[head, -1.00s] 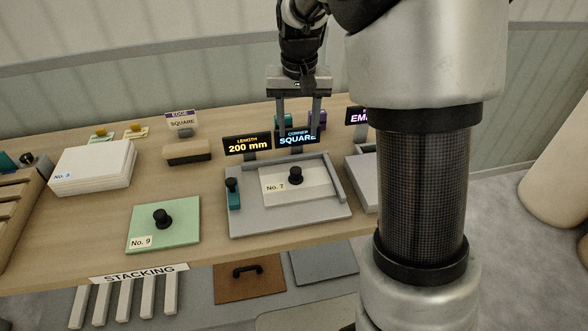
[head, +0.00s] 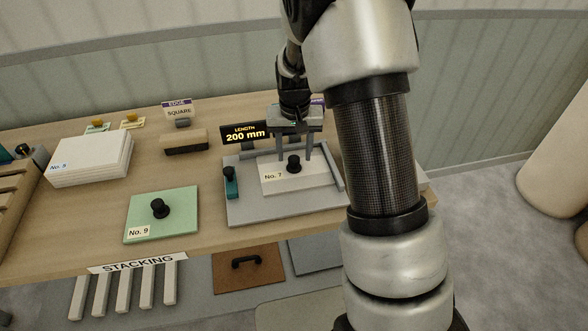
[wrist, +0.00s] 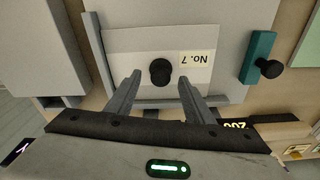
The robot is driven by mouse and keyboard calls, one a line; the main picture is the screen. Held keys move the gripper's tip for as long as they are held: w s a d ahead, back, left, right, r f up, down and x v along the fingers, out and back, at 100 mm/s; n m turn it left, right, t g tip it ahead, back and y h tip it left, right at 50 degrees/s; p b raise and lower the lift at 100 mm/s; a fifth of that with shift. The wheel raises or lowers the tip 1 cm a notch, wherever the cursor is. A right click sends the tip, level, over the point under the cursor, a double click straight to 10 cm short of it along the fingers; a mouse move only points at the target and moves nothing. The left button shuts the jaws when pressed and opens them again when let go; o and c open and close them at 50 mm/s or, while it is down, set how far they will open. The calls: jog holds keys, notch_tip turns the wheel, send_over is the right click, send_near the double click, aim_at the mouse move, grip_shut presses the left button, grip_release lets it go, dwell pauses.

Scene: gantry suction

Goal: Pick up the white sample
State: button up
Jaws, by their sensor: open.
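The white sample (head: 272,181), labelled No. 7, lies flat in the grey measuring fixture (head: 250,213), with a black knob (head: 294,164) standing on top. In the wrist view the sample (wrist: 124,43) has its knob (wrist: 160,71) just beyond the fingertips, between their lines. My gripper (head: 291,158) is open and empty, its fingers pointing down behind the knob in the head view. In the wrist view my gripper (wrist: 157,78) shows its fingers spread over the sample's edge. I cannot tell whether the fingertips touch the sample.
A teal stop (head: 231,183) with a black knob stands at the fixture's left. A green plate (head: 180,225) labelled No. 9 lies to the left. A white stack (head: 92,160) and a brush-like block (head: 186,141) sit farther back. A 200 mm display (head: 245,133) stands behind the fixture.

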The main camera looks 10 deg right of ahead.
aim_at(294, 158)
jog(key=f, duration=0.3)
jog(key=shift+w+f, duration=0.15)
jog(key=shift+w, duration=0.1)
jog(key=shift+c, duration=0.2)
grip_shut()
